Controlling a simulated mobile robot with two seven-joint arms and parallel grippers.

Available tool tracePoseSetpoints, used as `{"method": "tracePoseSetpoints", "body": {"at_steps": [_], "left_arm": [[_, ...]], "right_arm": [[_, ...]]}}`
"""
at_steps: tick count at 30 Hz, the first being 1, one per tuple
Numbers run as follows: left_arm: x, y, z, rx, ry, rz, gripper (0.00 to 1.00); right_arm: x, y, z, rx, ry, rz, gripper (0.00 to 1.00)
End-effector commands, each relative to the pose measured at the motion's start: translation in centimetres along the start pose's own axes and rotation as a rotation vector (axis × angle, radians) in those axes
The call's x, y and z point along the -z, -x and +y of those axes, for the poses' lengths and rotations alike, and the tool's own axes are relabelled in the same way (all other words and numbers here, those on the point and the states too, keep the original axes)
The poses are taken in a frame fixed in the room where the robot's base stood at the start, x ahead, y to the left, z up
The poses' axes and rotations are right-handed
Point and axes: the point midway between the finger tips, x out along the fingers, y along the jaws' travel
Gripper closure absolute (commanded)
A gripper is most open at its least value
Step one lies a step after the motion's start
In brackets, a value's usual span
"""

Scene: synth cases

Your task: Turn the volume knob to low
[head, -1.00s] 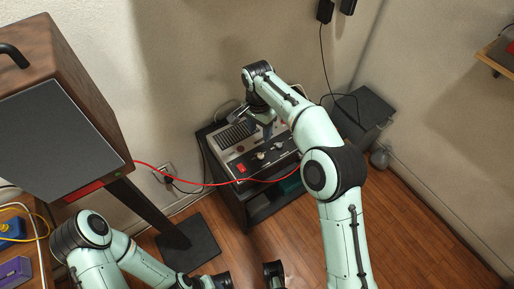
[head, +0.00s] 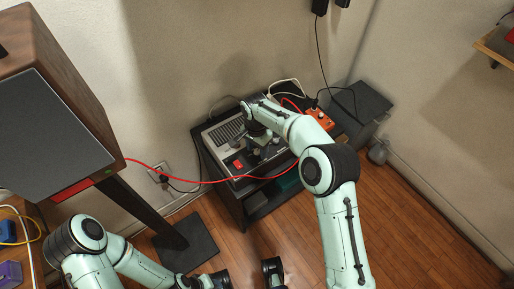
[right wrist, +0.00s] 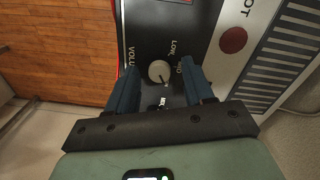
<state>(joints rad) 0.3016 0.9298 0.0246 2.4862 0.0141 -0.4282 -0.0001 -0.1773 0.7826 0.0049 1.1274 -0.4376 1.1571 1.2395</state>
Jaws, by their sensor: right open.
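The volume knob (right wrist: 159,71) is a small pale round knob on a dark panel in the right wrist view, beside the printed words VOLUME and LOW. A dark pointer line on it seems to face the lower right of that view, away from LOW. My right gripper (right wrist: 160,80) is open, with one finger on each side of the knob; I cannot tell whether they touch it. In the head view my right gripper (head: 257,152) is over the front panel of the grey device (head: 222,130), and hides the knob.
The device stands on a dark shelf unit (head: 238,207), with a red switch (head: 238,164) on its panel. A red cable (head: 205,182) crosses in front. An orange box (head: 319,118) sits at the right, and a large speaker (head: 60,125) stands at the left. Wooden floor lies open at right.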

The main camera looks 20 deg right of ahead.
Motion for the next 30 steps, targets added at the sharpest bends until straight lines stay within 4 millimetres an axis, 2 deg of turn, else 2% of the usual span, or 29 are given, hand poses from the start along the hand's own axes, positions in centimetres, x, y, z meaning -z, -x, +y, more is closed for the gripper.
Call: {"method": "tracePoseSetpoints", "body": {"at_steps": [2, 7, 19, 30], "left_arm": [[0.0, 0.0, 0.0, 0.0, 0.0, 0.0, 0.57], [0.0, 0.0, 0.0, 0.0, 0.0, 0.0, 0.57], [-0.2, 0.3, 0.0, 0.001, 0.001, -0.004, 0.57], [-0.8, 1.5, 0.2, 0.005, 0.002, -0.022, 0.57]], "right_arm": [[0.0, 0.0, 0.0, 0.0, 0.0, 0.0, 0.48], [0.0, 0.0, 0.0, 0.0, 0.0, 0.0, 1.0], [0.0, 0.1, 0.0, -0.001, 0.05, 0.001, 1.0], [-0.1, 0.3, 0.0, -0.002, 0.317, 0.01, 1.0]]}}
